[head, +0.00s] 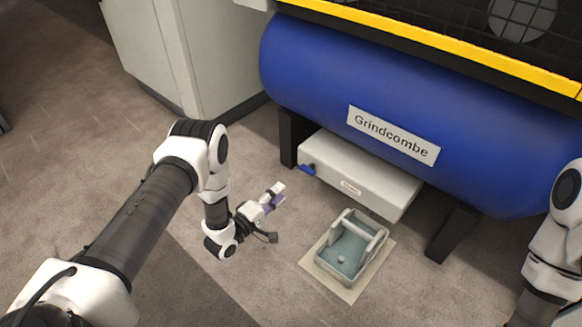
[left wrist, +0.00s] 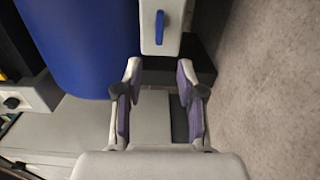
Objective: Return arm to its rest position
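My left arm comes in from the left in the head view, bent at the elbow. Its gripper (head: 273,197) hangs above the floor, left of the white box under the blue tank. In the left wrist view the two purple-padded fingers (left wrist: 160,108) stand apart with nothing between them. Part of my right arm shows at the right edge of the head view; its gripper is out of view.
A white box (head: 375,178) with a blue handle (head: 307,170) sits under the blue tank (head: 300,65) labelled "Grindcombe". A white cabinet (head: 215,50) stands behind. Floor at left is clear.

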